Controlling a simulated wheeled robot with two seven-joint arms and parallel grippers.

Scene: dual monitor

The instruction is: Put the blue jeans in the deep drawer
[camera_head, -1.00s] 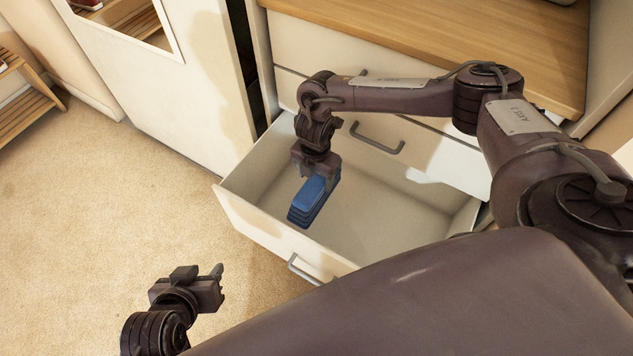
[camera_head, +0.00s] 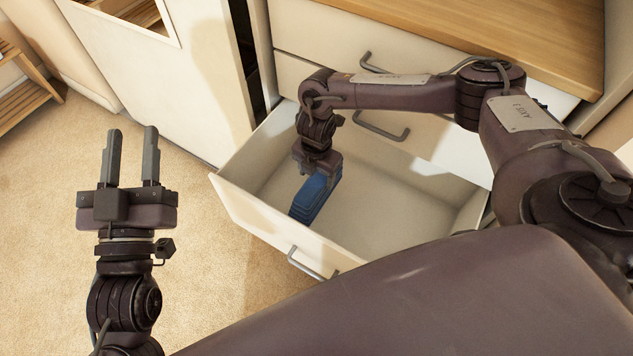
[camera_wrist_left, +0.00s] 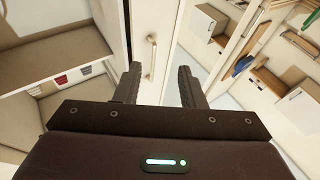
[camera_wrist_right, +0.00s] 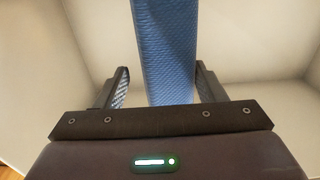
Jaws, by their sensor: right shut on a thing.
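The blue jeans (camera_head: 311,203) are a folded stack inside the open deep drawer (camera_head: 385,208), near its left end. My right gripper (camera_head: 319,178) points down into the drawer and is shut on the jeans. In the right wrist view the jeans (camera_wrist_right: 165,50) stand between the two fingers, with the pale drawer walls around. Whether the jeans touch the drawer floor is hard to tell. My left gripper (camera_head: 132,142) is open and empty, outside the drawer to the left, above the carpet. Its two fingers also show apart in the left wrist view (camera_wrist_left: 159,85).
The drawer's front handle (camera_head: 311,264) faces the carpet. Shut drawers with handles (camera_head: 381,127) and a wooden top (camera_head: 490,35) rise behind it. A white sliding door (camera_head: 165,85) stands to the left. The right part of the drawer is empty.

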